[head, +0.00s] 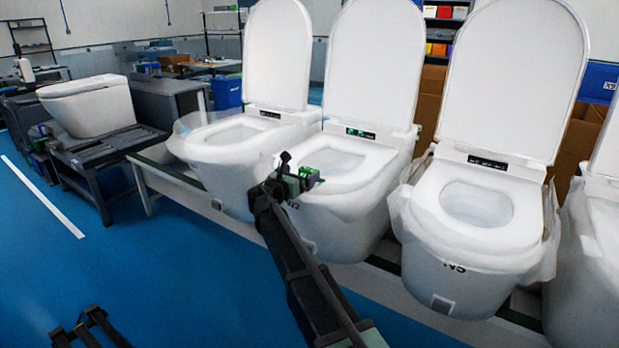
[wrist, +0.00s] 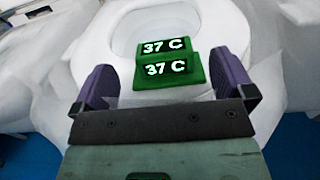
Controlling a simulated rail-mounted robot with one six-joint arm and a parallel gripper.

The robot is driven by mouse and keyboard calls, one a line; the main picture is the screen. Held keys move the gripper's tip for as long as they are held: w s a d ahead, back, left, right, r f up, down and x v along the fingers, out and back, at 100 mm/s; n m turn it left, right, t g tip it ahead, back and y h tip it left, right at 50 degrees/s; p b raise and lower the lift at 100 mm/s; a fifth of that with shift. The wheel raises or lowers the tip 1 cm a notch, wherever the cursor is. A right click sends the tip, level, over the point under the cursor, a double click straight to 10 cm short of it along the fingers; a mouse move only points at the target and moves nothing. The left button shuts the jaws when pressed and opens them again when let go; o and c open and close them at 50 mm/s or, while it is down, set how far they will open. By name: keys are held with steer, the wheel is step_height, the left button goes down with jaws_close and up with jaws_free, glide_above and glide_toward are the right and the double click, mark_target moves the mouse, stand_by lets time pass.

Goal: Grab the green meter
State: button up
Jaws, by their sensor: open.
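The green meter (wrist: 167,72) shows "37 C" twice in white on dark panels in the wrist view. It is at the front rim of the middle toilet (head: 345,165), and a small green patch of it (head: 309,176) shows in the head view beside my gripper. My gripper (wrist: 168,88) is open, with one purple finger on each side of the meter and a gap on both sides. I cannot tell whether the meter touches the rim.
Toilets with raised lids stand in a row on a low rail, one at left (head: 225,135) and one at right (head: 470,215), wrapped in plastic. Another white toilet (head: 88,105) sits on a dark stand at far left. The blue floor (head: 150,270) in front is mostly clear.

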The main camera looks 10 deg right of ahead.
mark_target(306, 172)
steer(key=x, duration=0.5)
steer(key=shift+d+f, duration=0.15)
steer(key=shift+f, duration=0.05)
steer(key=shift+s, duration=0.1)
steer(key=c, duration=1.2)
steer(key=shift+o, duration=0.2)
steer(key=shift+r, duration=0.1)
step_height(306, 172, up, 19)
steer(key=p, duration=1.9)
